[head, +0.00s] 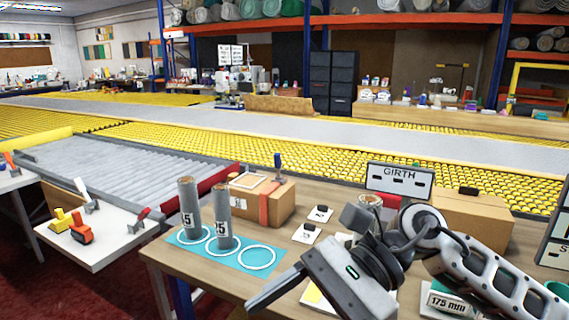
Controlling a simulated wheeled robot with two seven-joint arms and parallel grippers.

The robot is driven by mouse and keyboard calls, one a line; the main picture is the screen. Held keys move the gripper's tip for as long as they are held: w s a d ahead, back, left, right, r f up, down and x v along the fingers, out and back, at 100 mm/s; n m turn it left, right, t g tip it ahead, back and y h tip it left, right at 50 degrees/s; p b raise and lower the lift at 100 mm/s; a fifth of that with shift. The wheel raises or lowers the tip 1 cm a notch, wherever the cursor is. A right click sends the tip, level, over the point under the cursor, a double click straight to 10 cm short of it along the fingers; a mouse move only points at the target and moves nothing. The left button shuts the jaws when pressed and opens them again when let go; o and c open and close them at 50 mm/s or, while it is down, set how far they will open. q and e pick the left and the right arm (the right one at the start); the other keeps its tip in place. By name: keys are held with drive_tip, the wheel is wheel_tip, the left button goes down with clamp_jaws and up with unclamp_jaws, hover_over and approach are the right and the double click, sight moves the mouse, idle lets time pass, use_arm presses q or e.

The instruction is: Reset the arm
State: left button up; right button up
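My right arm comes in from the lower right, in front of the workbench (190,262). My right gripper (282,287) points down and to the left over the bench's front. One finger shows, set at the outer end of the gripper body, with a gap beside it where a yellow and white card shows. The other finger is hidden or below the frame. Nothing shows in its grip. My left arm and gripper are not in view.
Two grey cylinders (188,209) (222,217) stand on a blue mat (243,268) with white rings; the right ring is empty. Behind are a cardboard box (272,205) and a GIRTH display (400,181). A "175 mm" label (448,303) lies beneath my arm. Clamps sit on the white table (110,248) at left.

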wheel_tip(320, 180, up, 3)
drive_tip(key=w+a+m+t+y, duration=0.25)
drive_tip(key=m+t+y, duration=0.45)
drive_tip(key=m+y, duration=0.7)
drive_tip(key=w+d+f+m+t+h, duration=0.35)
drive_tip(key=f+m+t+h, duration=0.45)
drive_tip(key=m, duration=0.7)
drive_tip(key=w+d+f+m+t+h, duration=0.45)
drive_tip(key=m+t, duration=0.45)
drive_tip(key=m, duration=0.6)
drive_tip(key=s+d+f+m+g+h, duration=0.3)
drive_tip(key=s+f+m, duration=0.4)
drive_tip(key=f, duration=0.3)
drive_tip(key=s+d+f+m+g+h, duration=0.4)
drive_tip(key=s+f+m+h, duration=0.3)
drive_tip(key=f, duration=0.4)
drive_tip(key=shift+s+d+f+m, duration=0.2)
drive_tip(key=shift+d+f+m, duration=0.1)
drive_tip(key=shift+d+m, duration=0.3)
